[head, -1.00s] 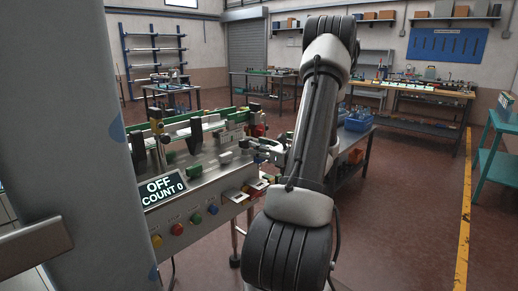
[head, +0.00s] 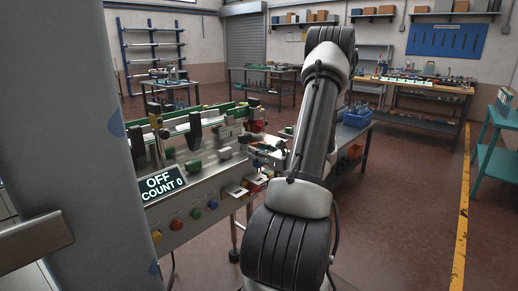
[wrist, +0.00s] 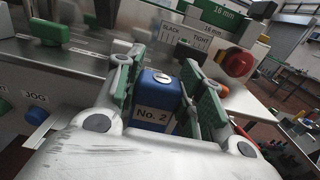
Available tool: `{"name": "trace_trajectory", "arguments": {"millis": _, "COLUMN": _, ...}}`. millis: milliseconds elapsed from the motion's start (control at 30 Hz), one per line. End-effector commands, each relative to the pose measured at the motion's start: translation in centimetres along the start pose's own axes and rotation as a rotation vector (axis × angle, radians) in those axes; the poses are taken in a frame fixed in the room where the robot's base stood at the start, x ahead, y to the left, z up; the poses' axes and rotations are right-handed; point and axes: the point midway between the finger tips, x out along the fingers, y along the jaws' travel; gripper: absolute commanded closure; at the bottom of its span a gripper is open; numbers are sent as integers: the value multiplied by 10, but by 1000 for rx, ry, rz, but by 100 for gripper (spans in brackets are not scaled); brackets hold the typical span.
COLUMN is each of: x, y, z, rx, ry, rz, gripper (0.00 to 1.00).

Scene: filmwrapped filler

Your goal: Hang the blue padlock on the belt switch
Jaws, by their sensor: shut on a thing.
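In the wrist view, the blue padlock (wrist: 158,90) with a "No. 2" label sits between the green finger pads of my gripper (wrist: 160,88). The gripper is shut on it. The padlock's shackle cannot be made out. In the head view, my gripper (head: 266,151) is partly hidden by my arm, beside the right end of the conveyor machine (head: 205,180). A red round knob on a yellow base (wrist: 238,63) is just right of and beyond the gripper in the wrist view, apart from the padlock. I cannot tell which control is the belt switch.
The machine's front has a display (head: 162,187) reading "OFF COUNT 0" and several coloured buttons. A side table with a blue bin (head: 357,117) stands behind my arm.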

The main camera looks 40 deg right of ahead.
Motion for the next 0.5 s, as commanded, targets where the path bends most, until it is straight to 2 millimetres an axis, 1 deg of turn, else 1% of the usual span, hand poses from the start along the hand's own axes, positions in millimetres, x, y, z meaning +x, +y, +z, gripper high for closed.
{"name": "trace_trajectory", "arguments": {"millis": 500, "x": 0, "y": 0, "z": -35, "rx": 2, "ry": 0, "rz": 0, "gripper": 94}}
